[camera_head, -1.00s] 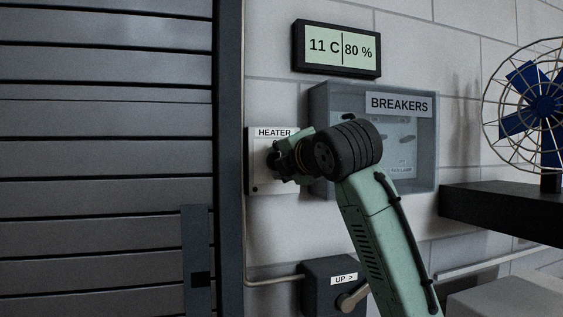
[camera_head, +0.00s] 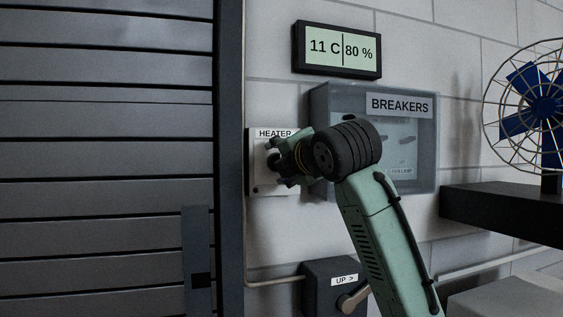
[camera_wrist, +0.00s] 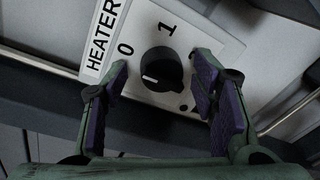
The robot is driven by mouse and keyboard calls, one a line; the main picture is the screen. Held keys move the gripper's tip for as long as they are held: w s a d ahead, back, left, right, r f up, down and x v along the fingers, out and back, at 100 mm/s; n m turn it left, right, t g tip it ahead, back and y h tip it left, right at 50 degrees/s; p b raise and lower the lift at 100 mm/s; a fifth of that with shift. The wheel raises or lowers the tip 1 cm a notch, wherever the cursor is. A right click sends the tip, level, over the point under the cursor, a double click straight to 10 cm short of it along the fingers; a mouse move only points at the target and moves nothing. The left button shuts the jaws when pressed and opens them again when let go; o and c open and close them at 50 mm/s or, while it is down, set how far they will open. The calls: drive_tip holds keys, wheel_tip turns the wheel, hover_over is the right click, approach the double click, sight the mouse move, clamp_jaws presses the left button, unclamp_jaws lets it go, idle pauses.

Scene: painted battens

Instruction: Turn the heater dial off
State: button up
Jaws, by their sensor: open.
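The heater panel is a white plate labelled HEATER (camera_head: 257,179), on the wall between the shutter and the breaker box; my gripper (camera_head: 273,157) hides much of it in the head view. In the wrist view the panel (camera_wrist: 216,48) carries the marks 0 and 1 and a round black dial (camera_wrist: 165,66). A short white mark shows at the dial's lower left; I cannot tell which number it points to. My gripper (camera_wrist: 160,77) is open, with one purple-padded finger on each side of the dial. Gaps show between pads and dial.
The breaker box (camera_head: 319,100) is right of the panel, partly behind my wrist. A display (camera_head: 337,50) reads 11 C and 80 %. A lever box marked UP (camera_head: 320,273) is below. A fan (camera_head: 540,105) stands on a dark shelf (camera_head: 500,215) at right.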

drive_tip(key=v, duration=1.2)
idle(0.3)
